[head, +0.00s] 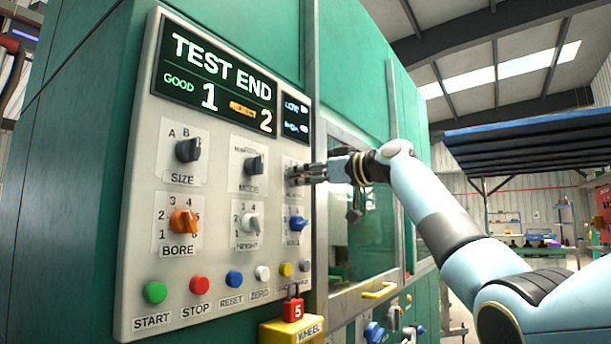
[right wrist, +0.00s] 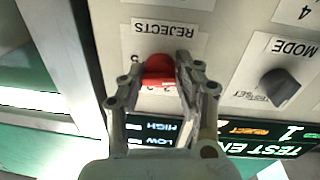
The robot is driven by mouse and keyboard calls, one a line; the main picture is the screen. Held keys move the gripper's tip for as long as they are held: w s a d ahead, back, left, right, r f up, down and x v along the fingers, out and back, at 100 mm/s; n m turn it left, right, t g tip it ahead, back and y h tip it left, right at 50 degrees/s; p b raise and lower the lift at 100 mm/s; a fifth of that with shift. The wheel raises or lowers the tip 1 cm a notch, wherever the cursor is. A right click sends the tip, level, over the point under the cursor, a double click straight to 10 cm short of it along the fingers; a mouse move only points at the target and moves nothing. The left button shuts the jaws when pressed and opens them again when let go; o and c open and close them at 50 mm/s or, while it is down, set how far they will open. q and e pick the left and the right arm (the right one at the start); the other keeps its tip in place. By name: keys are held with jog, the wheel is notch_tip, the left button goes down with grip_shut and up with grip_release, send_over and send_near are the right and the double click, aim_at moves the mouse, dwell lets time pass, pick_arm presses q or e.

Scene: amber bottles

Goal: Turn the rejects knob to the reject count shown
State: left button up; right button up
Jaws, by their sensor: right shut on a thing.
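The rejects knob (right wrist: 158,68) is red and sits on a white card labelled REJECTS, upside down in the right wrist view. My right gripper (head: 298,173) reaches the panel's right column in the head view, and in the right wrist view its fingers (right wrist: 163,70) are shut on the knob from both sides. The fingers cover part of the dial's numbers, and I cannot tell which one the knob points to. The display (head: 215,75) reads TEST END, GOOD 1 and, beside an orange label, 2. That label reads REJECT in the right wrist view. My left gripper is not in view.
The black mode knob (head: 253,164) is beside the rejects knob, with the black size knob (head: 188,150) farther left. The orange bore (head: 184,221), grey height (head: 250,222) and blue (head: 297,223) knobs sit below. Several push buttons line the bottom. A yellow handle (head: 379,290) is to the right.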

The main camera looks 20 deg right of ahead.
jog(key=shift+r+m+g+p, duration=0.15)
jog(key=shift+m+g+p, duration=0.15)
jog(key=shift+m+p, duration=3.2)
jog(key=shift+r+m+g+p, duration=0.1)
jog(key=shift+m+g+p, duration=0.2)
jog(key=shift+m+p, duration=3.2)
jog(key=shift+m+b, duration=0.3)
jog(key=shift+m, duration=0.1)
jog(key=o, duration=1.1)
jog(key=shift+f, duration=0.1)
jog(key=shift+o, duration=0.2)
jog(key=shift+d, duration=0.1)
jog(key=f+v, duration=0.1)
jog(key=v, duration=1.1)
jog(key=shift+r, duration=0.4)
